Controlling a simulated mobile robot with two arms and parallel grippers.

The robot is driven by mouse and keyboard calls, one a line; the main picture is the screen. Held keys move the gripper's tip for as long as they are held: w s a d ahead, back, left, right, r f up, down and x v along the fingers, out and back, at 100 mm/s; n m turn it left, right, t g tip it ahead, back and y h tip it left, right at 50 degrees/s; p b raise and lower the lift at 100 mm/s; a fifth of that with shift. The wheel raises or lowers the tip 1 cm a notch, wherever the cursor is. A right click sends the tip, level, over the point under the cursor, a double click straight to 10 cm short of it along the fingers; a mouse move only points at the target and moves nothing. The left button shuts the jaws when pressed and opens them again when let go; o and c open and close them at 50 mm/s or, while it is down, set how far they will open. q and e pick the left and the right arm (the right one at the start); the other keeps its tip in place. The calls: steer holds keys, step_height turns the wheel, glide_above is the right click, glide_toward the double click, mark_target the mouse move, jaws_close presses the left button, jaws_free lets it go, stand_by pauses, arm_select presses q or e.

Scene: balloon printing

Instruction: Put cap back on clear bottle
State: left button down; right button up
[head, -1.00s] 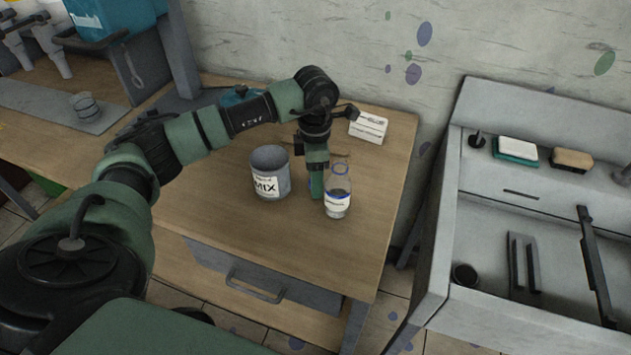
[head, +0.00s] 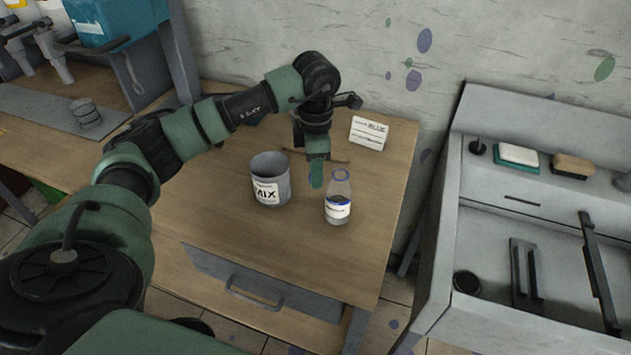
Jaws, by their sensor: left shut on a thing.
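The clear bottle (head: 338,202) stands upright on the wooden table near its right side, with a white label and a blue band. Its mouth shows no cap on it. My left gripper (head: 316,181) points down just left of the bottle's neck, its fingertips at about the height of the neck in the picture. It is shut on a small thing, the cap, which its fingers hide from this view. Whether the fingers touch the bottle I cannot tell. My right gripper is out of view.
A grey MIX can (head: 270,181) stands close left of the gripper. A white card (head: 368,133) stands behind the bottle. The table (head: 300,250) is clear in front, above a drawer. A grey sink unit (head: 450,215) stands to the right, past a gap.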

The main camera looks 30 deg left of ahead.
arm_select(q)
step_height(320, 180, up, 16)
steer(key=shift+p, duration=0.3)
